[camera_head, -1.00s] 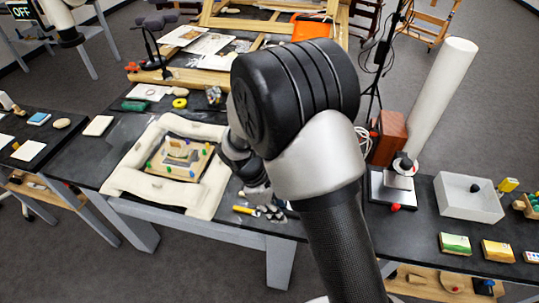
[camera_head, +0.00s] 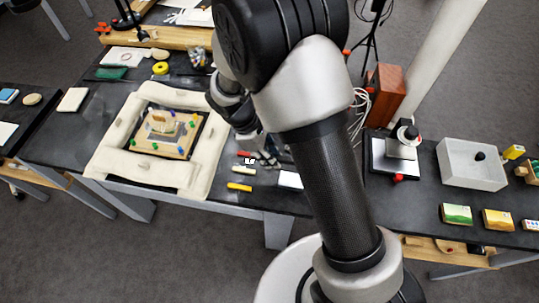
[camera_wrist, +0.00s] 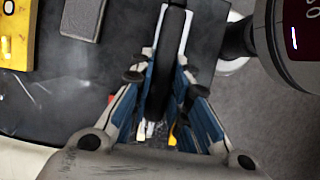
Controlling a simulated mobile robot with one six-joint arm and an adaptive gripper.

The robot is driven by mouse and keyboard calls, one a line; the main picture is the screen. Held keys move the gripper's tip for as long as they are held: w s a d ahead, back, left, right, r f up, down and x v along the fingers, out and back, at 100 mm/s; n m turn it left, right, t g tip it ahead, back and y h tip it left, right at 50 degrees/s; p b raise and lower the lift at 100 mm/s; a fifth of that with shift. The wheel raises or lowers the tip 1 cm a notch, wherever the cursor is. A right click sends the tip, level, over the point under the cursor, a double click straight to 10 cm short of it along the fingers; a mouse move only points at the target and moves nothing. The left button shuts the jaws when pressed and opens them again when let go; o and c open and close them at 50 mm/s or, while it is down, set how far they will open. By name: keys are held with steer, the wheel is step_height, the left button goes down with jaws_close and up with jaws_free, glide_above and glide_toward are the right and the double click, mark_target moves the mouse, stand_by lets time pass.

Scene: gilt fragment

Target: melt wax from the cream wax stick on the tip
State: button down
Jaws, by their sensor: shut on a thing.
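My gripper (camera_wrist: 170,125) is shut on a dark, long tool (camera_wrist: 173,65), which runs up between its blue-padded fingers in the wrist view. In the head view my gripper (camera_head: 262,150) is over the bench beside the wax sticks, partly hidden by my arm. The cream wax stick (camera_head: 243,170) lies between a red stick (camera_head: 244,154) and a yellow stick (camera_head: 239,187). A small readout with white characters shows beside the red and cream sticks, too small to read. The tool's tip is not clear, so I cannot tell whether it touches the cream stick.
A padded cream frame (camera_head: 103,161) surrounds a board with a gilt fragment (camera_head: 163,124) left of the sticks. A white card (camera_head: 290,180) lies right of them. Farther right are a stand (camera_head: 402,148), a grey box (camera_head: 471,170) and a wooden box (camera_head: 385,92).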

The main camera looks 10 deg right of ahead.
steer(key=shift+f+b, duration=1.45)
steer(key=shift+f, duration=1.2)
steer(key=shift+f, duration=0.25)
stand_by(1.9)
stand_by(0.7)
steer(key=shift+r+p, duration=2.15)
steer(key=shift+r, duration=0.45)
